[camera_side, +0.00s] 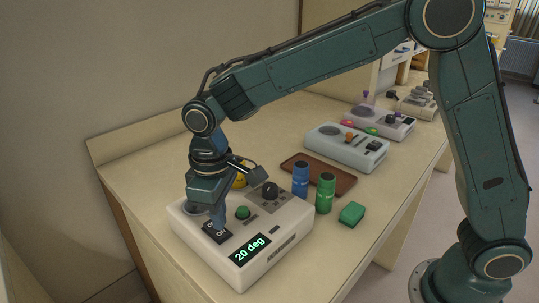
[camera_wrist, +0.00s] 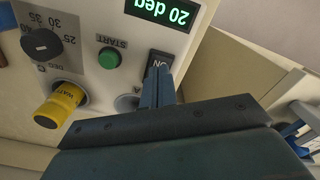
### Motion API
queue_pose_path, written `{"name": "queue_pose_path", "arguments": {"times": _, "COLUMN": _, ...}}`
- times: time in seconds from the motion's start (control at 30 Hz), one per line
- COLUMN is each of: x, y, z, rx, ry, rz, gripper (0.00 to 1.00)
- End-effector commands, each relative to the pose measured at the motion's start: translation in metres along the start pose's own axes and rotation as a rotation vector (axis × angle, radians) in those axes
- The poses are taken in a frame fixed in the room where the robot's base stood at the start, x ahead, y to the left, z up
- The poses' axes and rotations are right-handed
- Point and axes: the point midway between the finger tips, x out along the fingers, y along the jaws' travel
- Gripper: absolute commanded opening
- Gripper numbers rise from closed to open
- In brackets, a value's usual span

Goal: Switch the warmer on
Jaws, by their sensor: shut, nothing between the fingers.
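The warmer (camera_side: 285,240) is a pale box at the near end of the bench. Its display (camera_side: 250,248) is lit and reads "20 deg"; the display also shows upside down in the wrist view (camera_wrist: 163,12). My gripper (camera_side: 218,222) points down, shut and empty, with its fingertips at the black ON/OFF switch (camera_wrist: 160,61). The fingers hide part of the switch, and I cannot tell whether they touch it. The green START button (camera_wrist: 109,58) and black dial (camera_wrist: 41,44) are beside it. A yellow cylinder (camera_wrist: 60,104) stands on the warmer's far side.
A blue cylinder (camera_side: 300,180) and a green cylinder (camera_side: 325,193) stand close right of the warmer, with a green block (camera_side: 351,213) beyond. A brown tray (camera_side: 343,184) and more pale devices (camera_side: 347,147) lie farther along the bench.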

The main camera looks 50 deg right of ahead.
Motion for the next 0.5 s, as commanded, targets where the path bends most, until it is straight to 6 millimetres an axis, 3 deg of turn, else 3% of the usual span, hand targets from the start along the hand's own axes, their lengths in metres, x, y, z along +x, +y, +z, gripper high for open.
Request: {"name": "queue_pose_path", "arguments": {"times": 0.5, "x": -0.03, "y": 0.0, "z": 0.0, "rx": 0.0, "ry": 0.003, "rz": 0.0, "gripper": 0.0}}
